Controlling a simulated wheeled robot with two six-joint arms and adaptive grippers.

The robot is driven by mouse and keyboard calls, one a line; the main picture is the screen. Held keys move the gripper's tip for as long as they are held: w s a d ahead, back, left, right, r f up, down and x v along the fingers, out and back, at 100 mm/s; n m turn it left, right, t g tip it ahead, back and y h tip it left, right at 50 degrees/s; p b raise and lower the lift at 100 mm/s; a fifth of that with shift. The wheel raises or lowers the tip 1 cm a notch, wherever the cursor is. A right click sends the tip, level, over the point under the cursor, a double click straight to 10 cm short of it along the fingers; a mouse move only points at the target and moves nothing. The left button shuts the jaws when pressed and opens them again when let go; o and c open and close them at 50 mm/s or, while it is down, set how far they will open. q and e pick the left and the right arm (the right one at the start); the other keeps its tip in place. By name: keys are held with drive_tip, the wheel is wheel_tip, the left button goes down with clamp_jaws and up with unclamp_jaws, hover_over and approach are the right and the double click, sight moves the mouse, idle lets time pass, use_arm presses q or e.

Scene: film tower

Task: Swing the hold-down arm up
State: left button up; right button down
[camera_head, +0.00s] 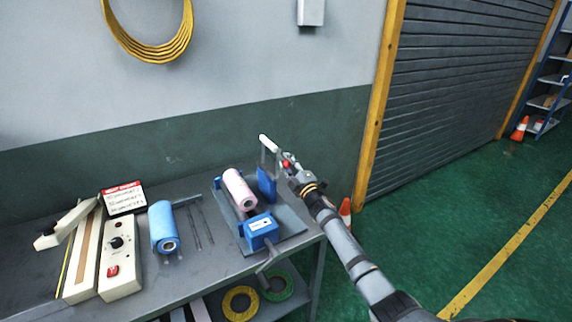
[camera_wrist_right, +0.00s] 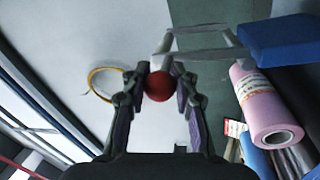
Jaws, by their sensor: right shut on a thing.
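The hold-down arm (camera_head: 263,157) stands raised from the blue block (camera_head: 266,184) at the back of the film tower, with a pale roller (camera_head: 269,143) across its top. In the right wrist view its two grey bars (camera_wrist_right: 202,54) run to the blue block (camera_wrist_right: 285,40). A red ball knob (camera_wrist_right: 159,86) sits at the roller's near end. My right gripper (camera_head: 288,164) is shut on this knob, with a finger on each side of it in the right wrist view (camera_wrist_right: 160,85). The pink film roll (camera_head: 239,189) lies below, clear of the arm. My left gripper is out of view.
A front blue block (camera_head: 262,231) stands on the grey base plate (camera_head: 290,222). A blue roll (camera_head: 164,227), thin rods, a control box (camera_head: 120,256) and a sealer (camera_head: 82,255) occupy the bench's left. The wall is behind; open floor lies right.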

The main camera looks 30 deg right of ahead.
drive_tip(key=shift+f, duration=0.4)
drive_tip(key=c, duration=1.4)
unclamp_jaws()
drive_tip(key=shift+d, duration=0.1)
drive_tip(key=o, duration=0.4)
drive_tip(key=shift+s+d+r, duration=0.1)
drive_tip(key=shift+s+r, duration=0.05)
drive_tip(key=shift+r, duration=0.05)
drive_tip(key=shift+c, duration=0.2)
drive_tip(key=s+f, duration=0.2)
drive_tip(key=s, duration=0.9)
drive_tip(key=shift+s+f, duration=0.15)
drive_tip(key=shift+s, duration=0.2)
